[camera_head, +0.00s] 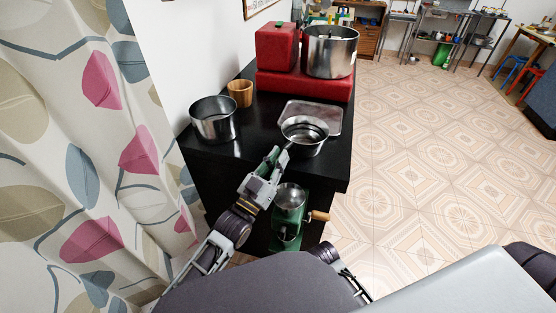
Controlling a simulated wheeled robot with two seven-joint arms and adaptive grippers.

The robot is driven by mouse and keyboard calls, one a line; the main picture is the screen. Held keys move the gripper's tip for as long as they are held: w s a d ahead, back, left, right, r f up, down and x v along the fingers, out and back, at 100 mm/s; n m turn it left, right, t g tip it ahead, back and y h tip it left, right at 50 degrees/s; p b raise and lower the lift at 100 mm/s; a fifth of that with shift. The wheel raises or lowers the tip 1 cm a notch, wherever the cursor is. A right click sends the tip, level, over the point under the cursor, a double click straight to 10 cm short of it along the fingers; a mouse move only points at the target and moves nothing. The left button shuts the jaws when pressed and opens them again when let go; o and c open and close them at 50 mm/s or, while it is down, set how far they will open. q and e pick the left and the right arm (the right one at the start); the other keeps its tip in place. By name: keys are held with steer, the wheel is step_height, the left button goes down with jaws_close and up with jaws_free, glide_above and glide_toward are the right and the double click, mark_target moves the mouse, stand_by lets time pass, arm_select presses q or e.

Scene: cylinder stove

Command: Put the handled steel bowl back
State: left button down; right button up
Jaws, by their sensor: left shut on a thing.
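The handled steel bowl (306,146) is at the front right of the black counter top (255,137), roughly level. It overlaps the near part of a shallow metal tray (325,108); I cannot tell whether it rests there or hangs just above. My left gripper (279,154) reaches up from below and is shut at the bowl's near left side, where the handle is. Its fingers mostly hide the handle. My right gripper is not in view.
A steel pot (214,121) and a wooden cup (240,94) stand at left on the counter. Behind is a red stove (305,85) bearing a large pot (330,52). A green grinder (287,232) with a steel hopper is below the counter edge. Open floor lies right.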

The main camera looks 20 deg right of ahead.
arm_select(q)
steer(key=shift+f, duration=0.1)
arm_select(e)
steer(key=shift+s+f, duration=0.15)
arm_select(q)
steer(key=c, duration=1.5)
jaws_free()
steer(key=shift+o, duration=0.2)
steer(key=p+v, duration=0.1)
steer(key=v, duration=0.6)
steer(key=shift+s+a, duration=0.2)
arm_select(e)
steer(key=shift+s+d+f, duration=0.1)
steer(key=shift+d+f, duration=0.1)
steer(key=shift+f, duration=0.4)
